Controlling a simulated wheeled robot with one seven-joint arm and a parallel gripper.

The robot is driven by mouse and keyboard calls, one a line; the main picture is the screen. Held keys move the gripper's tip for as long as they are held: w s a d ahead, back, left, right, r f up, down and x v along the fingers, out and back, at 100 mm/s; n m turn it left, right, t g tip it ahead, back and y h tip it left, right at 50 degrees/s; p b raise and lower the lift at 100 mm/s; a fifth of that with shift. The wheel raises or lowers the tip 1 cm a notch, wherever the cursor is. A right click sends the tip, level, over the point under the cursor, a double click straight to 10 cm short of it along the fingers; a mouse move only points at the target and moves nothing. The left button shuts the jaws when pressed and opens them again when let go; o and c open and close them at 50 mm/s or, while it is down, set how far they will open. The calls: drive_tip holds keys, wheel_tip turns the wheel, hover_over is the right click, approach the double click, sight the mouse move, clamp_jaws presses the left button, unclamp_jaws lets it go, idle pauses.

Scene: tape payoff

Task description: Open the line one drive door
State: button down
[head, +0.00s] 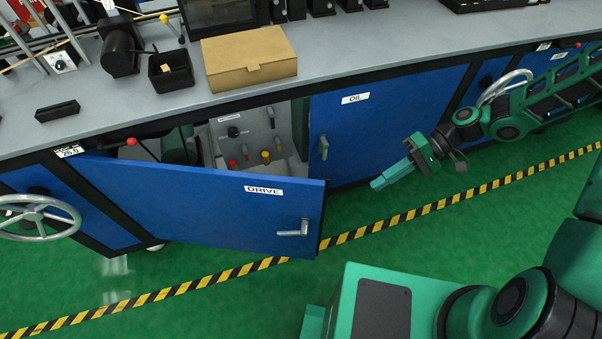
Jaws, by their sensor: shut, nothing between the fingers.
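The blue door labelled DRIVE (200,205) stands swung open, hinged on its left side, its free right edge out over the green floor. Its grey lever handle (293,230) is near that right edge. Behind it the cabinet opening (240,140) shows a grey panel with red and yellow knobs; its lower part is hidden by the door. My gripper (379,184) is shut and empty, to the right of the open door and apart from it, in front of the blue OIL door (375,125). Whether a line number is marked on the door cannot be seen.
The OIL door is closed, with its handle (323,147) upright. A handwheel (38,217) stands out at the left. A cardboard box (248,62) and black bin (170,71) sit on the grey worktop (350,45). Yellow-black floor tape (440,204) crosses clear green floor.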

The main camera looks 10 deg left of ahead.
drive_tip(key=w+a+r+y, duration=0.25)
drive_tip(key=a+y, duration=0.55)
drive_tip(key=a, duration=0.6)
drive_tip(key=s+a, duration=0.7)
drive_tip(key=a, duration=0.1)
drive_tip(key=shift+a+f, duration=0.25)
drive_tip(key=shift+f, duration=0.1)
drive_tip(key=shift+s+d, duration=0.1)
drive_tip(key=shift+s, duration=0.15)
